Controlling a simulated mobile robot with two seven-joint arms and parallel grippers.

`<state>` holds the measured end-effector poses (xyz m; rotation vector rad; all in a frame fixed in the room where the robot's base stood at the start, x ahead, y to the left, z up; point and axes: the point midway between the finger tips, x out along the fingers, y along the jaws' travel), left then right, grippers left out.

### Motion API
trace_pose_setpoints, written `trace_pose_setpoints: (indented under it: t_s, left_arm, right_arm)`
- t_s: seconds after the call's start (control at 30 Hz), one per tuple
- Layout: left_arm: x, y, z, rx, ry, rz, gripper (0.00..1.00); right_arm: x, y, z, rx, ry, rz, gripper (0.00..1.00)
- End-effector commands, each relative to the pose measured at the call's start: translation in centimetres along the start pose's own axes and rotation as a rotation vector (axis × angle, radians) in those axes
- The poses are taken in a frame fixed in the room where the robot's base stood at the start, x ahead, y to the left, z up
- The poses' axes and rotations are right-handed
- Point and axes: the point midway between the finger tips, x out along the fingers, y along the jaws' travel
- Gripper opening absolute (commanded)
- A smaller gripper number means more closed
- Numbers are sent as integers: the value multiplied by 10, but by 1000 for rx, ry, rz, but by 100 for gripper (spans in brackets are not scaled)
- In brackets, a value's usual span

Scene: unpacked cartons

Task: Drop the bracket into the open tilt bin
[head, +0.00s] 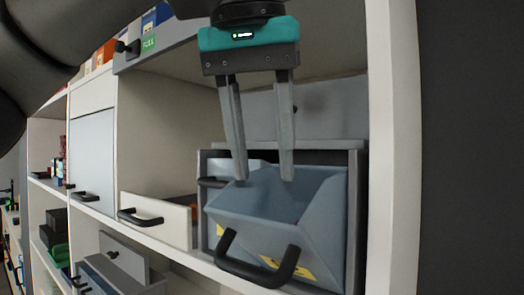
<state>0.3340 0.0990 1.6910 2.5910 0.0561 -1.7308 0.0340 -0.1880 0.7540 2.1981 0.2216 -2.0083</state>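The open tilt bin (322,208) is a blue-grey bin tipped forward out of a dark frame on the shelf, with a black handle and a yellow label on its front. My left gripper (264,179) points down from above, its two fingers spread apart with nothing visible between them. The fingertips are over the bin's opening, near its upper rim in the picture. No bracket can be made out. A small reddish patch shows inside the bin, too little to identify, and most of the bin's floor is hidden by its front wall. My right gripper is not in view.
A white upright (393,150) stands close to the right of the bin. To the left are a partly open white drawer (155,219) with a black handle and a closed pale door (92,160). A shelf board runs above the bin, behind my gripper.

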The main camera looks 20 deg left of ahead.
Motion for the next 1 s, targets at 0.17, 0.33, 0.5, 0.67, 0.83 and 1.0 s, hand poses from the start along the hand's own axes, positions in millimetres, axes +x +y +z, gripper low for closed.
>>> trace_pose_setpoints:
  t_s: [0.17,0.33,0.5,0.67,0.83,1.0]
  left_arm:
    - [0,0,0,0,1,-1,46]
    - [-8,0,-3,-2,2,-1,46]
    - [-27,0,-5,-2,4,-3,46]
    - [-48,0,-5,-3,3,-4,46]
    - [-68,0,-5,-2,2,-4,46]
    - [-80,0,-5,-1,0,-3,46]
  right_arm:
    - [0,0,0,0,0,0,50]
    - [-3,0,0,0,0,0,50]
    - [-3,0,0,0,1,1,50]
    - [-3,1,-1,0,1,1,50]
    - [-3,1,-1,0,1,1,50]
    - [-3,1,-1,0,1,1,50]
